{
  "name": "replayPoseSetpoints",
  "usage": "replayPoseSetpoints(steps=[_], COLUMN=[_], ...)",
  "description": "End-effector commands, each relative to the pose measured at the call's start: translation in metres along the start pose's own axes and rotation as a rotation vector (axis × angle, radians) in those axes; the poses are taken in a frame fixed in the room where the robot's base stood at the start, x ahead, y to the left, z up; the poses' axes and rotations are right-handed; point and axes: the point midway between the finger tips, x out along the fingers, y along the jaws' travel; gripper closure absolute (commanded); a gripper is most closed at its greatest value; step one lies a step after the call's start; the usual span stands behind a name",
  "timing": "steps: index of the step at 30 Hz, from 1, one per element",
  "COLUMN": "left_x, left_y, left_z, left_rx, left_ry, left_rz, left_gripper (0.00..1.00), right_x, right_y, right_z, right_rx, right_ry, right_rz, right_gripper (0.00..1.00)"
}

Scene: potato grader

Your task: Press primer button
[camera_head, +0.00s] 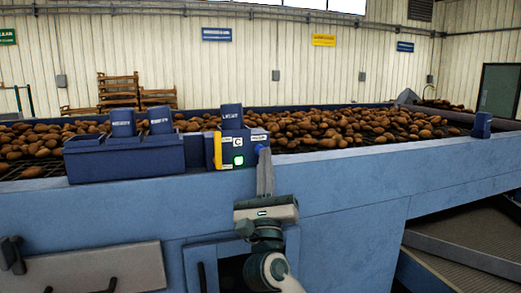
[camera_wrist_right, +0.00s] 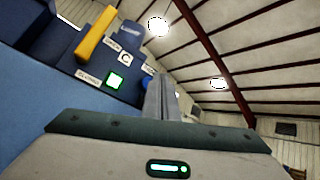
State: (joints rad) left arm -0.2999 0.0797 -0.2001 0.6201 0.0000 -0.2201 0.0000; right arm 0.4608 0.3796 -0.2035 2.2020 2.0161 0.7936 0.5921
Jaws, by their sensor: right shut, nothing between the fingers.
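A dark blue control box (camera_head: 247,149) sits on the front rim of the machine. In the right wrist view a blue round button (camera_wrist_right: 146,81) shows at the box's right edge, beside the green button (camera_wrist_right: 115,81). My right gripper (camera_head: 264,153) is shut and empty, pointing up, fingertips at the box's right edge. It partly hides the blue button; contact is unclear. My left gripper is out of view.
Potatoes (camera_head: 330,127) cover the belt behind. The blue machine side (camera_head: 350,190) lies below, with a dark cabinet opening behind my right arm.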

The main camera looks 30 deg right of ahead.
Motion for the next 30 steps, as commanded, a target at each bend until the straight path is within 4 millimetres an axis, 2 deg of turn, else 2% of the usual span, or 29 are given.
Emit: replayPoseSetpoints(steps=[11,30], left_x=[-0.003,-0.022], left_y=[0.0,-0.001], left_z=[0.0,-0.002], left_rx=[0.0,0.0], left_ry=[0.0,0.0], left_rz=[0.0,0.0], left_gripper=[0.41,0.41], right_x=[-0.003,-0.034], right_y=[-0.003,-0.025], right_z=[0.003,0.026], right_rx=[0.001,0.001], right_ry=[0.0,0.0], right_rz=[0.0,0.0], right_gripper=[1.0,1.0])
